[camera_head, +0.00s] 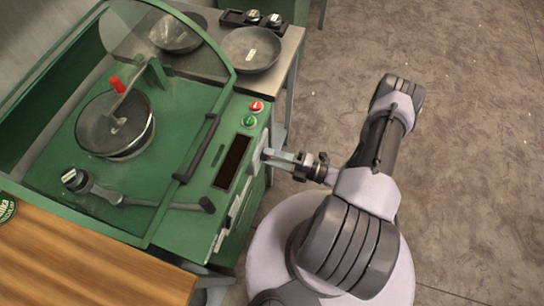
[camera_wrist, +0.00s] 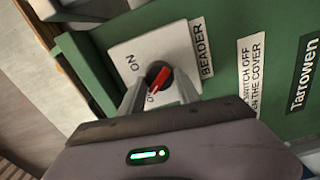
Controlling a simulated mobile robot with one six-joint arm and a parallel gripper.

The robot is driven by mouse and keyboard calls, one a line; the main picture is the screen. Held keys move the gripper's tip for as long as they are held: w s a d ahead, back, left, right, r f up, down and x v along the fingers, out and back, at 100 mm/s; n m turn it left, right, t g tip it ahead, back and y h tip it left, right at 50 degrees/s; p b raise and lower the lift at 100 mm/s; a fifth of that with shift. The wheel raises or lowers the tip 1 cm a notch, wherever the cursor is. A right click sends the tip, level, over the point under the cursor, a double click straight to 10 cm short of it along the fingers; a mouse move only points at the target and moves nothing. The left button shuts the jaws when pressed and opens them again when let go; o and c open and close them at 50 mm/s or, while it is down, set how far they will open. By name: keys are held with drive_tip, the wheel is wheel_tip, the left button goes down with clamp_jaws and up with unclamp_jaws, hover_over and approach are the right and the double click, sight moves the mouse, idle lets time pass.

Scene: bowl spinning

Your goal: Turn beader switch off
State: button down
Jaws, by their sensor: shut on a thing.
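The beader switch is a red knob (camera_wrist: 160,78) on a dark round base, set in a white plate (camera_wrist: 124,52) on the green machine front. The plate reads ON, and a partly hidden OFF mark lies near my fingers. A BEADER label (camera_wrist: 201,47) is beside it. In the wrist view, my gripper (camera_wrist: 160,88) has one finger on each side of the knob and is shut on it. The knob sits tilted between the fingertips. In the head view, my gripper (camera_head: 270,155) reaches the machine's right side, and the knob is hidden there.
Round metal bowls (camera_head: 250,50) stand on a table behind. A wooden table (camera_head: 90,260) is at lower left. Open floor lies to the right.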

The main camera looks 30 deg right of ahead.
drive_tip(key=shift+n, duration=0.6)
drive_tip(key=c, duration=0.9)
unclamp_jaws()
drive_tip(key=p+v, duration=0.2)
drive_tip(key=v, duration=1.5)
drive_tip(key=shift+s, duration=0.2)
drive_tip(key=shift+d+r+n, duration=0.1)
drive_tip(key=shift+d+n, duration=0.1)
drive_tip(key=shift+n, duration=0.1)
